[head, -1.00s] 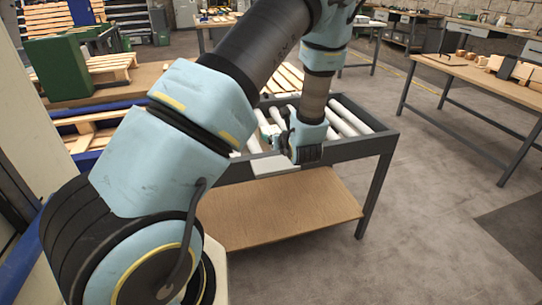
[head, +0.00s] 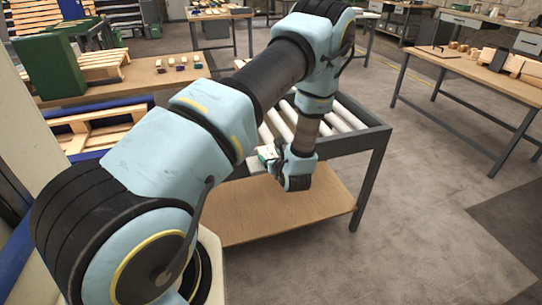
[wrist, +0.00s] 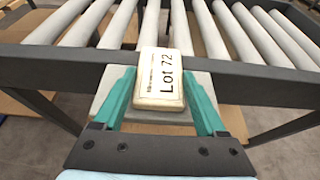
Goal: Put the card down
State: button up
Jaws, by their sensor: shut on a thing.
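The card (wrist: 159,82) is a pale, thick-looking block with a white label reading "Lot 72". My gripper (wrist: 160,92) is shut on it, one teal finger on each side. In the wrist view the card overlaps the dark front rail of the roller table (wrist: 250,74), with white rollers beyond. I cannot tell whether it touches the rail. In the head view my gripper (head: 269,155) is at the front edge of the roller table (head: 372,139); the card is too small there to make out clearly.
A grey plate (wrist: 105,88) shows below and behind the card in the wrist view. A wooden lower shelf (head: 325,200) sits under the rollers. A wooden bench (head: 140,82) with small blocks is behind on the left. Open floor (head: 420,230) lies to the right.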

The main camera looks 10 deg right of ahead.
jog(key=shift+f, duration=0.2)
jog(key=o, duration=1.3)
